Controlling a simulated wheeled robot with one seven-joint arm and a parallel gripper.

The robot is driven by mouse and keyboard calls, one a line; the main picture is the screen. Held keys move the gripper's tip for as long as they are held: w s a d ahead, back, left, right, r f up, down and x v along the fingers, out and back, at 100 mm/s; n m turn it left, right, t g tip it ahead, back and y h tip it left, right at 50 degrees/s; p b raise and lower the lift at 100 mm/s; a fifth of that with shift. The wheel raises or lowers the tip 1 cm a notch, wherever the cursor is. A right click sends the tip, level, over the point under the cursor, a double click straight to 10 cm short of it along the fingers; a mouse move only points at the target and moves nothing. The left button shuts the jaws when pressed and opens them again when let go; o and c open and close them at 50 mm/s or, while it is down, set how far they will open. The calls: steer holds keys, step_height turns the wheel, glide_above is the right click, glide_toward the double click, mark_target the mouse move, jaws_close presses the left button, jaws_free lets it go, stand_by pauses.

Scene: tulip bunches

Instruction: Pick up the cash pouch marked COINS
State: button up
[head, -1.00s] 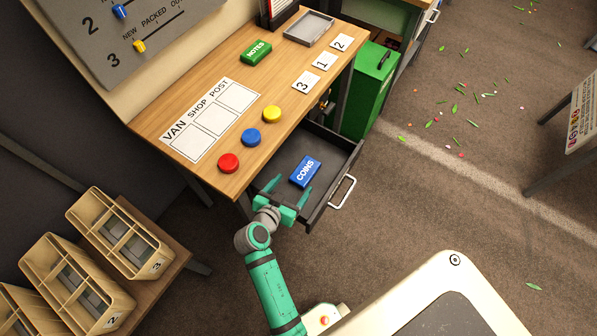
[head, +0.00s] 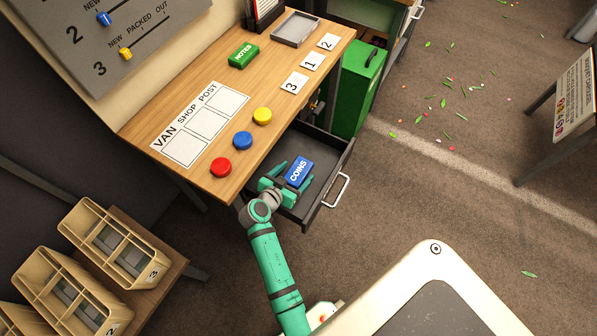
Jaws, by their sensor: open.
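The blue cash pouch marked COINS (head: 298,171) lies in the open drawer (head: 327,202) under the wooden desk. My green gripper (head: 291,175) is in the drawer, with its jaws open. One finger is to the left of the pouch and the other to its lower right, so the pouch lies between them. I cannot tell whether either finger touches it.
The desk (head: 215,185) overhangs the drawer at the left, with red (head: 221,168), blue (head: 243,140) and yellow (head: 262,116) buttons near its edge. A green NOTES pouch (head: 243,55) lies on top. A green box (head: 357,92) stands behind the drawer.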

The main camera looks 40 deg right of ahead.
steer(key=shift+x, duration=1.3)
steer(key=c, duration=1.3)
steer(key=shift+r, duration=0.1)
